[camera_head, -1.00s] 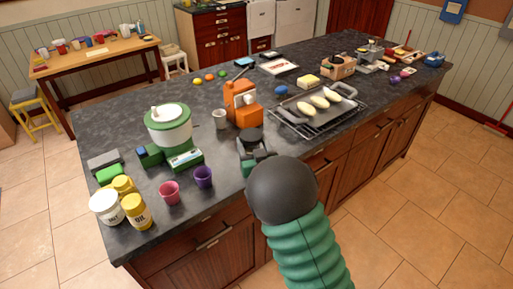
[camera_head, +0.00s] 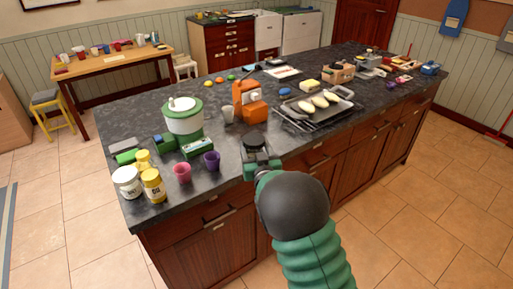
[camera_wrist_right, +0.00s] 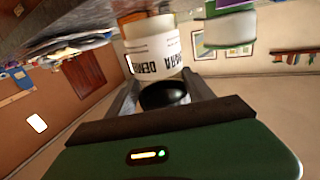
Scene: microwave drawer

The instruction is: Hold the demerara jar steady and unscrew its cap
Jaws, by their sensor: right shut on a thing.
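The demerara jar (camera_wrist_right: 155,48) shows in the right wrist view, with a white label whose lettering appears upside down and an orange-brown band beyond it. Its black cap (camera_wrist_right: 165,96) lies between the fingers of my right gripper (camera_wrist_right: 165,100). In the head view my right gripper (camera_head: 256,157) is at the counter's front edge, shut around the black cap (camera_head: 254,142). The jar's body is mostly hidden there by the gripper. I cannot tell whether the jar rests on the counter. My left gripper is not in view.
On the dark counter (camera_head: 225,188), an orange appliance (camera_head: 251,103) and a grey cup (camera_head: 228,113) stand behind the gripper. A tray (camera_head: 345,105) is to the right. Pink (camera_head: 182,173) and purple (camera_head: 212,161) cups, a green-white pot (camera_head: 183,120) and several jars are left.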

